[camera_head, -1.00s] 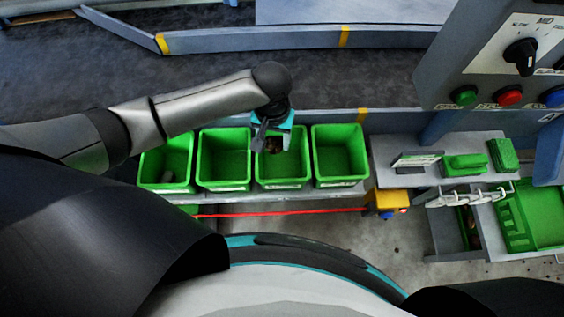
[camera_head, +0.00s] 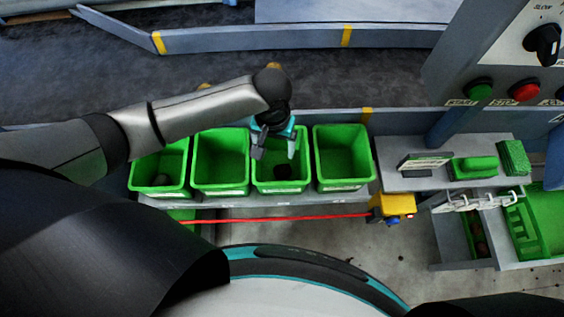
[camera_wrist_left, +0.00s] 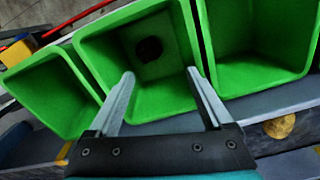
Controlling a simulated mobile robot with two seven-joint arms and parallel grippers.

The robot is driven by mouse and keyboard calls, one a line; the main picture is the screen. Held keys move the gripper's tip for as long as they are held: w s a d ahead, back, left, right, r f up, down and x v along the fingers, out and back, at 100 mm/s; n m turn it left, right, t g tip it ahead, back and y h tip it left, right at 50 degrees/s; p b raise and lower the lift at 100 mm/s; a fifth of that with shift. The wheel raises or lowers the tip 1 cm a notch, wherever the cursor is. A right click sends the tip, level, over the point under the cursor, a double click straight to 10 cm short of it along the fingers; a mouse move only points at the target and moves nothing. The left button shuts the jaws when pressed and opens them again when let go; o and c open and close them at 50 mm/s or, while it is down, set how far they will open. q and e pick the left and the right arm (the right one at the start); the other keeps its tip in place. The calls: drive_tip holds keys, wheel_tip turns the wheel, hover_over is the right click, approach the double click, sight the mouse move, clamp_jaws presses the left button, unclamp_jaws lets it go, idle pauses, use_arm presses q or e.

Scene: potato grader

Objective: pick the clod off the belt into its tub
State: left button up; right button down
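The clod (camera_head: 283,171) is a small dark brown lump on the floor of the third green tub from the left (camera_head: 262,187). It also shows in the left wrist view as a dark round lump (camera_wrist_left: 149,49) inside that tub (camera_wrist_left: 180,100). My left gripper (camera_head: 274,152) is above the tub, apart from the clod. In the left wrist view its two fingers (camera_wrist_left: 162,80) are spread wide with nothing between them. My right gripper is in neither view.
Green tubs stand in a row along the belt (camera_head: 350,85); the leftmost (camera_head: 135,178) holds a grey lump. The wrist view shows a tan potato (camera_wrist_left: 279,126) on the belt. A red cord (camera_head: 290,217) runs in front of the tubs to a yellow box (camera_head: 397,204).

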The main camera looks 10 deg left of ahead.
use_arm(q)
drive_tip(key=shift+o, duration=0.4)
wheel_tip(320, 180, up, 15)
drive_tip(key=p, duration=0.3)
drive_tip(key=shift+r, duration=0.15)
idle(0.3)
